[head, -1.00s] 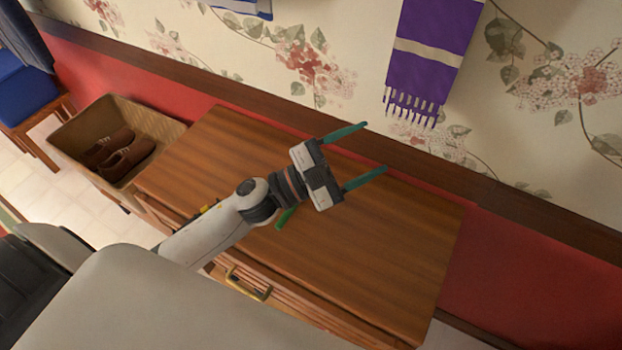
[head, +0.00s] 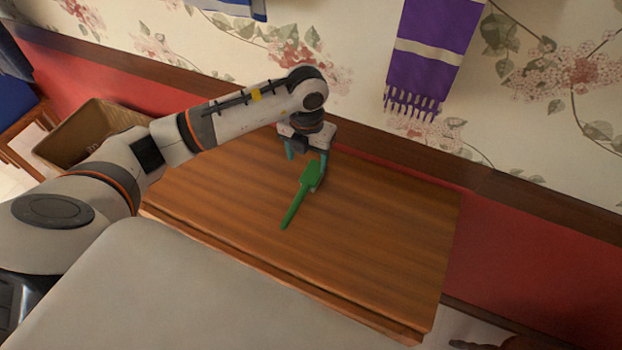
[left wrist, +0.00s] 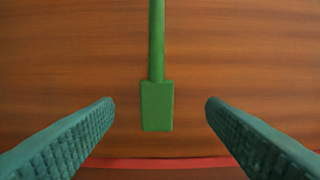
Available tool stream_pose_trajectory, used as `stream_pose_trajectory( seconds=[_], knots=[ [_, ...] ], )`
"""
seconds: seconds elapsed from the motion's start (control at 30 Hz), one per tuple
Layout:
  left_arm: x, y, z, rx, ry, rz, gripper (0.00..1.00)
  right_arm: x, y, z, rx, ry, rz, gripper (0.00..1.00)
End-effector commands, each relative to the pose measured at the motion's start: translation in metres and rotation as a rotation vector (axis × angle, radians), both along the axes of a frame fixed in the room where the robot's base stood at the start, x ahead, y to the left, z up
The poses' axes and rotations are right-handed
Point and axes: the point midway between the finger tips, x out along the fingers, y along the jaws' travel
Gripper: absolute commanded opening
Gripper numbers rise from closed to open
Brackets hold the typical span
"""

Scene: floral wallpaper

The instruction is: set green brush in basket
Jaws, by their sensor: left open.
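The green brush (head: 301,193) lies on the wooden cabinet top, its handle pointing toward the front and its wide head toward the wall. In the left wrist view, the brush (left wrist: 157,104) shows its head between the fingers, with a gap on each side. My left gripper (head: 305,160) points down over the brush's head end and is open; its fingers also show in the left wrist view (left wrist: 160,112). The basket (head: 72,146) is on the left beside the cabinet, partly hidden by my left arm. My right gripper is not in view.
The cabinet top (head: 380,230) is otherwise bare. A purple scarf (head: 432,50) hangs on the floral wall behind it, with a blue-and-white cloth (head: 236,8) further left. A blue seat (head: 14,85) stands at the far left.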

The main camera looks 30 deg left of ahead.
Motion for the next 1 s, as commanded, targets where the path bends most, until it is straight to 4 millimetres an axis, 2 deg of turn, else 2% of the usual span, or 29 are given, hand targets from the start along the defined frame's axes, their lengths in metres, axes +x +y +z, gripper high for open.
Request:
stream_pose_trajectory(
  seconds=[0.13, 0.4, 0.57, 0.7, 0.97, 1.0],
  knots=[
    [-0.001, -0.001, -0.024, -0.002, 0.004, 0.0, 0.65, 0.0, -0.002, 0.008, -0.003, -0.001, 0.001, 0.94],
    [0.002, -0.002, -0.045, -0.004, 0.003, -0.001, 0.65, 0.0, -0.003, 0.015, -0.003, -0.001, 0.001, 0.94],
    [0.007, -0.005, -0.068, -0.005, 0.004, -0.001, 0.65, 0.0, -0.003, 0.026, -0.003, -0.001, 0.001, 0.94],
    [0.007, -0.004, -0.086, -0.004, 0.001, -0.001, 0.65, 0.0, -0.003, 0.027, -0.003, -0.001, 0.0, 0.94],
    [0.008, -0.004, -0.091, -0.005, -0.001, -0.003, 0.65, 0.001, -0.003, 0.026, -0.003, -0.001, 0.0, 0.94],
    [0.008, -0.004, -0.091, -0.005, -0.001, -0.003, 0.62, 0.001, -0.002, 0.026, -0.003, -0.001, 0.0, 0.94]
  ],
)
